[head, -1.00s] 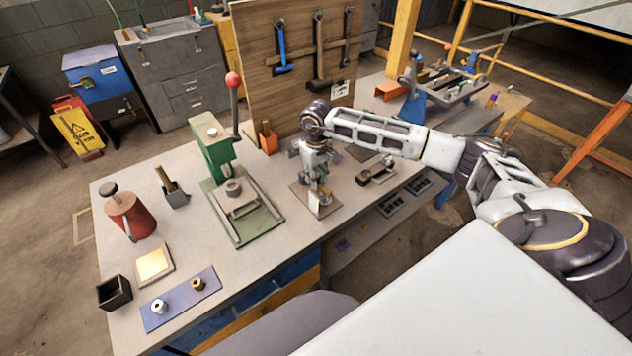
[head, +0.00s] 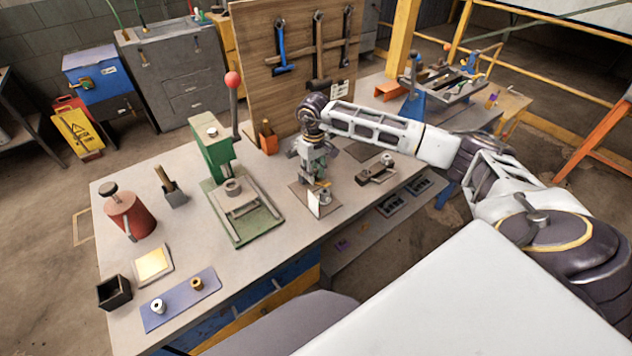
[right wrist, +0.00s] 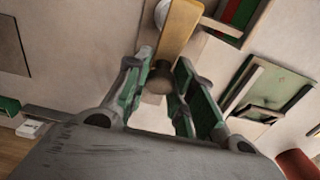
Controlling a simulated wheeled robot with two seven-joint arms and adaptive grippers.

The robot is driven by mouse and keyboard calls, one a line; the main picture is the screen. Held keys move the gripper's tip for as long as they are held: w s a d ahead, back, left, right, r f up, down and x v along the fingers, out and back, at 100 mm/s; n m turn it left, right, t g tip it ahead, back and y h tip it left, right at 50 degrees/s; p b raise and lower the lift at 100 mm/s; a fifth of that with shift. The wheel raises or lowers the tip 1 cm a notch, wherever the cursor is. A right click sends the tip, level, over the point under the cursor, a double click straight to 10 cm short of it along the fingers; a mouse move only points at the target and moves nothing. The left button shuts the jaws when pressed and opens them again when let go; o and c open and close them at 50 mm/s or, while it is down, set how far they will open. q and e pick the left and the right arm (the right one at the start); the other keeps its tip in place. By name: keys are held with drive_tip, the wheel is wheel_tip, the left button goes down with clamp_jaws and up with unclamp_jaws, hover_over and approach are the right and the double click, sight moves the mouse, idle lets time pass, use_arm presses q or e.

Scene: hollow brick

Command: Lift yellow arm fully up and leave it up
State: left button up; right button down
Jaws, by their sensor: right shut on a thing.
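The yellow arm (right wrist: 180,28) shows in the right wrist view as a flat yellow bar with a round dark knob (right wrist: 159,80) at its near end. My right gripper (right wrist: 163,68) is shut on this end, with its green-lined fingers on both sides. In the head view my right gripper (head: 320,177) is over a small fixture with a white plate (head: 314,205) on the bench. Only a small bit of yellow shows there, so the arm's angle is hard to tell. My left gripper is in neither view.
A green press (head: 212,150) with a red-knobbed lever stands left of my gripper on the bench (head: 185,265). A clamp-like metal fixture (head: 375,172) sits to its right. A wooden tool board (head: 265,80) rises behind. The bench's front left holds a red can (head: 130,218) and a blue mat (head: 180,310).

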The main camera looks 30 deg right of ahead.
drive_tip(key=shift+w+r, duration=0.3)
drive_tip(key=shift+w, duration=0.15)
drive_tip(key=shift+w+a+r, duration=0.1)
drive_tip(key=shift+w+r, duration=0.15)
drive_tip(key=shift+w, duration=0.25)
idle(0.4)
